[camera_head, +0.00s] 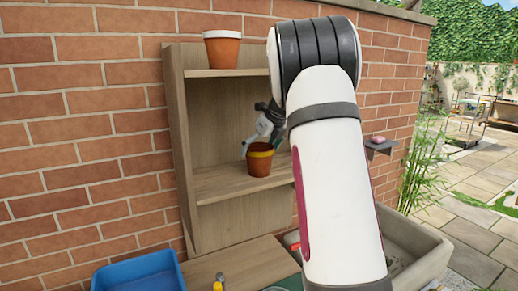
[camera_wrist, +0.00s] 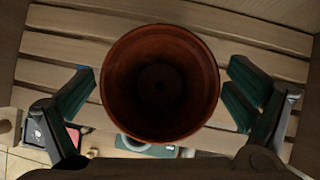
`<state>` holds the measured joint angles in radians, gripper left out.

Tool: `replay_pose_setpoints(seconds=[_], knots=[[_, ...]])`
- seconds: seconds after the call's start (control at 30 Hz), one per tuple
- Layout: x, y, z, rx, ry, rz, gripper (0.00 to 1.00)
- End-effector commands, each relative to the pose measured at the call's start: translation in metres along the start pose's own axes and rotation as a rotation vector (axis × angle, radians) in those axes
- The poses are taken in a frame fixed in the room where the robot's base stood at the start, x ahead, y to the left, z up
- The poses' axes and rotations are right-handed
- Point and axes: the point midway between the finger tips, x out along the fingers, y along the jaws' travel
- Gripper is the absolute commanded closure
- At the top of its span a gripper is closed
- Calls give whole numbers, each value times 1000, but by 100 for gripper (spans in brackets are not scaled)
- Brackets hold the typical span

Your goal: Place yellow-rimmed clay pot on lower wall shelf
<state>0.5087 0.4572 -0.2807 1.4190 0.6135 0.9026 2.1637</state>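The yellow-rimmed clay pot (camera_head: 260,163) stands upright on the lower wall shelf (camera_head: 225,187), near its front middle. In the wrist view I look down into the dark, empty-looking inside of the pot (camera_wrist: 160,85). My gripper (camera_head: 259,143) is at the pot's rim from above. In the wrist view my gripper (camera_wrist: 160,92) has one finger on each side of the pot, with narrow gaps between the pads and the rim. It looks open around the pot. My arm hides the right part of the shelf.
A white-rimmed clay pot (camera_head: 222,50) stands on the upper shelf (camera_head: 225,72). Below are a blue crate (camera_head: 140,274), a wooden worktop (camera_head: 238,265) and a stone basin (camera_head: 425,255). A small bracket shelf (camera_head: 381,147) holds a pink item. The lower shelf is bare left of the pot.

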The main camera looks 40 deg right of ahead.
Motion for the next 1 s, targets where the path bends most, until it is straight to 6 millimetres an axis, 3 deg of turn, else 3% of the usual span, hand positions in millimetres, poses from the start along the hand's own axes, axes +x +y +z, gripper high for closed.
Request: replay_pose_setpoints(seconds=[0.37,0.8,1.0], knots=[[-6,0,2,0,-1,-1,0],[-67,0,2,0,-1,-1,0],[-77,0,1,0,0,-1,0]])
